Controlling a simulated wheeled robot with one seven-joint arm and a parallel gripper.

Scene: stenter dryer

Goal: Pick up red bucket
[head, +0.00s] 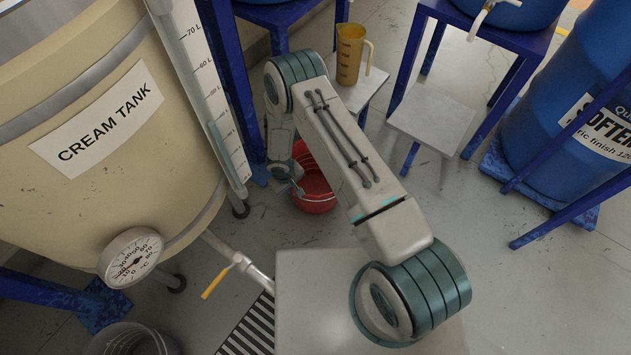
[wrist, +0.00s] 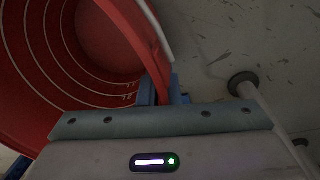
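The red bucket (head: 316,192) is in the middle of the head view, low by the floor, partly hidden behind my arm. In the wrist view the bucket (wrist: 58,60) fills the upper left, with its ringed inside showing. My gripper (head: 297,181) is at the bucket's left rim in the head view. In the wrist view my gripper's blue fingers (wrist: 163,92) stand on either side of the bucket's wall, which fills the gap between them. Whether the bucket touches the floor is hidden.
The cream tank (head: 110,130) with a gauge (head: 130,257) and a yellow-handled valve (head: 216,282) stands left. A yellow jug (head: 351,55) sits on a small stand behind. Blue drums (head: 575,120) and blue frames are right. Floor (head: 480,250) at right is clear.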

